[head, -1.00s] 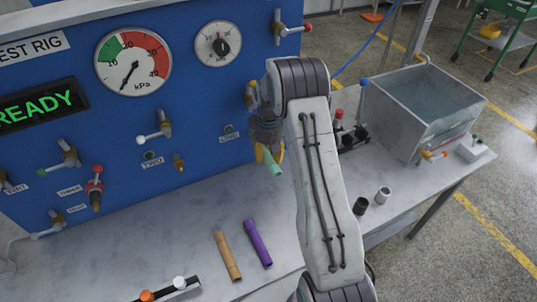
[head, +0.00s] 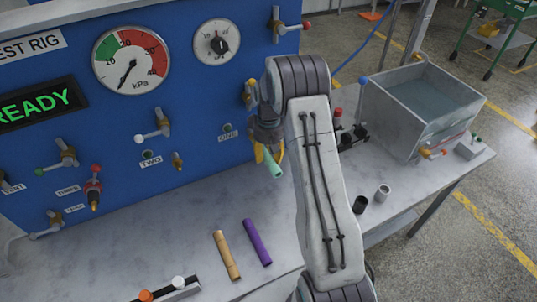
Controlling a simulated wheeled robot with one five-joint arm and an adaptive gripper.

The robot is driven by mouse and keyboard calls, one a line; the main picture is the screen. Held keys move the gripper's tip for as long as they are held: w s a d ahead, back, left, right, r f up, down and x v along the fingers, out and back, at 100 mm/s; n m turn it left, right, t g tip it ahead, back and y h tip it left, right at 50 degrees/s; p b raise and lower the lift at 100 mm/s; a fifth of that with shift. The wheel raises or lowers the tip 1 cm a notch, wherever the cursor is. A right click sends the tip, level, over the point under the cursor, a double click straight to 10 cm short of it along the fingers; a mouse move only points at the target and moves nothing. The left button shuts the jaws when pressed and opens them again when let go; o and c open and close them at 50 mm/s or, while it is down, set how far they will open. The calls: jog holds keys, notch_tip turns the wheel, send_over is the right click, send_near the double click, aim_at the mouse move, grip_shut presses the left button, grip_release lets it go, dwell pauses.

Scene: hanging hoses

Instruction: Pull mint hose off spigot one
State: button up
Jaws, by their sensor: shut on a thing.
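The mint hose (head: 273,167) is a short pale green tube, tilted, with its lower end showing below the fingers. My gripper (head: 268,153), with yellow fingers, is shut on the mint hose close to the blue panel, to the right of the label ONE (head: 228,137). Spigot one itself is hidden behind my gripper and arm, so I cannot tell whether the hose's upper end is on it.
A tan hose (head: 226,256) and a purple hose (head: 257,242) lie on the grey bench (head: 150,235). Spigot two (head: 178,161) is bare. A dark cup (head: 360,205), a grey cup (head: 383,192) and a water tank (head: 425,105) are to the right.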

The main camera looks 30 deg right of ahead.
aim_at(273, 160)
jog(key=shift+s+b, duration=0.4)
jog(key=shift+s, duration=0.3)
jog(key=shift+s+b, duration=0.3)
jog(key=shift+s, duration=0.35)
jog(key=shift+s, duration=0.15)
jog(key=shift+r+p, duration=0.9)
jog(key=shift+r, duration=0.6)
jog(key=shift+r+p, duration=0.35)
jog(key=shift+r, duration=2.15)
